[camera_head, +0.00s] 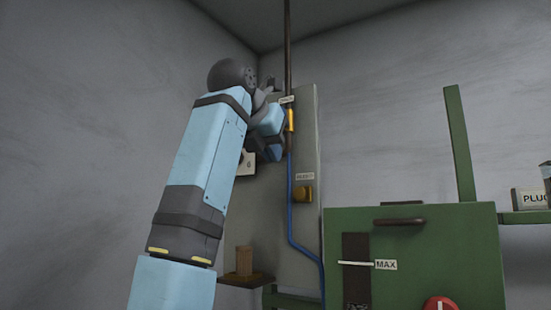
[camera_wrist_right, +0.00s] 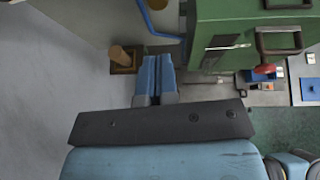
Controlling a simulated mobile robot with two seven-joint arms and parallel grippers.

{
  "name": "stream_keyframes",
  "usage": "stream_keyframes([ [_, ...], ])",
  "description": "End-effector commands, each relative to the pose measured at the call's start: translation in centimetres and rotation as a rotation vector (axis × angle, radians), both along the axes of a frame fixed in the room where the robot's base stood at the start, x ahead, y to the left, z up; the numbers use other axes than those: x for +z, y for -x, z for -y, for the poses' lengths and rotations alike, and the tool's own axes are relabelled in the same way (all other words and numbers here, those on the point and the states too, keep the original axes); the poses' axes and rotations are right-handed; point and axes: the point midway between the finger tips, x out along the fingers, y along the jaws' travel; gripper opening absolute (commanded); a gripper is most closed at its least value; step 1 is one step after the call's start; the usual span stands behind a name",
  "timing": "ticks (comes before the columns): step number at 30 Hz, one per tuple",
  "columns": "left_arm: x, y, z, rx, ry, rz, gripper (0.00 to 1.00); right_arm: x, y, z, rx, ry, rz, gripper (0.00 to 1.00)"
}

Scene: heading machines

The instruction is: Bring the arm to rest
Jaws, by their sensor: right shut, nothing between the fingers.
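My right arm rises from the bottom left of the head view, past a grey panel (camera_head: 307,150). Its right gripper (camera_head: 264,150) is high in front of that panel, partly hidden behind the wrist. In the right wrist view the two blue fingers of this gripper (camera_wrist_right: 156,60) lie together, shut, with nothing between them. My left gripper is in neither view.
A green machine (camera_head: 450,250) with a MAX label (camera_head: 386,265) and a red button (camera_head: 440,304) stands right. A wooden block (camera_head: 244,259) sits on a small shelf (camera_head: 246,280).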

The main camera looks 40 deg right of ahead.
Motion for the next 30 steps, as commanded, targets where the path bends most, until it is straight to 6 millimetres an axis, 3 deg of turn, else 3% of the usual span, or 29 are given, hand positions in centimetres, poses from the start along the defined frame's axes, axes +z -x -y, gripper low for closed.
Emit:
stream_keyframes([
  [12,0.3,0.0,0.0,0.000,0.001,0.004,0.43,-0.1,-0.1,0.1,-0.001,0.002,-0.001,0.00],
  [17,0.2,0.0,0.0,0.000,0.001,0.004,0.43,-2.0,-1.0,1.9,-0.066,0.085,-0.014,0.00],
  [24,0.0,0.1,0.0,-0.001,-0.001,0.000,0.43,-8.2,-2.3,7.3,-0.306,0.562,-0.111,0.00],
  [27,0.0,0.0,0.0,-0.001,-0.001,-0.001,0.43,-10.5,-2.4,7.9,-0.368,0.816,-0.184,0.00],
  [30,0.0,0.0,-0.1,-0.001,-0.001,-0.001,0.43,-12.8,-2.7,7.3,-0.391,1.082,-0.273,0.00],
])
